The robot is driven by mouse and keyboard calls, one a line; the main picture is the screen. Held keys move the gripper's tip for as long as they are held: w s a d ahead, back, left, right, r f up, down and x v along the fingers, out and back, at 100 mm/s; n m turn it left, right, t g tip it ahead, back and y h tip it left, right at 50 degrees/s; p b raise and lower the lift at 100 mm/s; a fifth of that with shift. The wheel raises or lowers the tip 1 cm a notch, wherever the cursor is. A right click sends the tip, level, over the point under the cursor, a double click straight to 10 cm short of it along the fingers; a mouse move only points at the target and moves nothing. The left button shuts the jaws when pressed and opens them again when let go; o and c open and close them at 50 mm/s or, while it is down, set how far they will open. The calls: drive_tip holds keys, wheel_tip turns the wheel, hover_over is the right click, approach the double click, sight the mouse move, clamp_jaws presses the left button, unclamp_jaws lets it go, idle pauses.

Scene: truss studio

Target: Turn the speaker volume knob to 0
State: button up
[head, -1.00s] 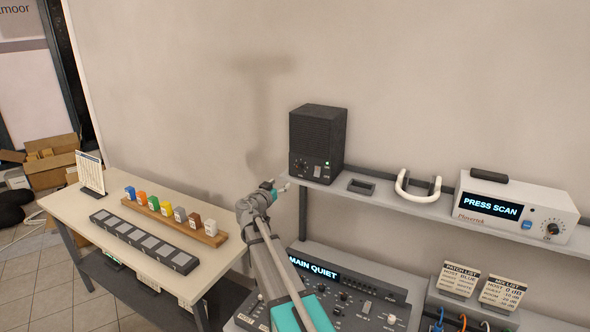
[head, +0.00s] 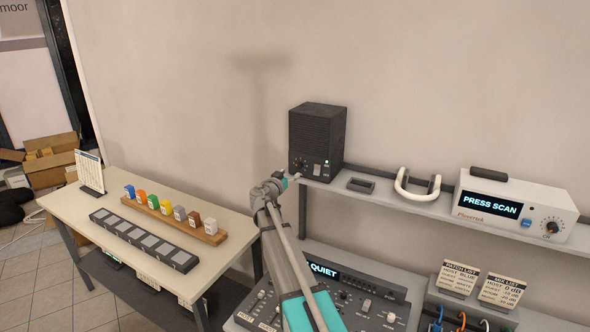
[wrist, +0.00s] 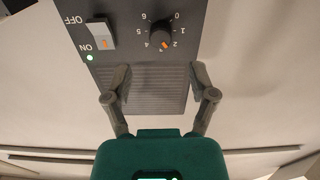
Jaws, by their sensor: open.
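The black speaker (head: 317,140) stands on the left end of the raised shelf. Its round volume knob (head: 299,164) is low on the front face. In the wrist view the front panel appears upside down, and the dark knob (wrist: 160,31) sits in a ring of numbers from 0 to 6. Its orange pointer faces the gripper side, between 4 and 2, nearer 2. My gripper (wrist: 158,72) is open and empty, with its fingers spread wide before the grille, apart from the knob. In the head view my gripper (head: 293,178) is close to the speaker's lower front.
Beside the knob is a power switch (wrist: 100,33) with a lit green lamp. Right along the shelf (head: 400,208) are a small dark tray (head: 361,185), a white headband-shaped item (head: 417,188) and a display box (head: 515,207). A mixer (head: 350,300) lies below.

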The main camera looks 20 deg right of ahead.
sight(297, 167)
drive_tip(key=x, duration=0.6)
drive_tip(key=shift+w+d, duration=0.15)
drive_tip(key=shift+d, duration=0.05)
clamp_jaws()
drive_tip(key=shift+a, duration=0.3)
drive_tip(key=shift+d, duration=0.2)
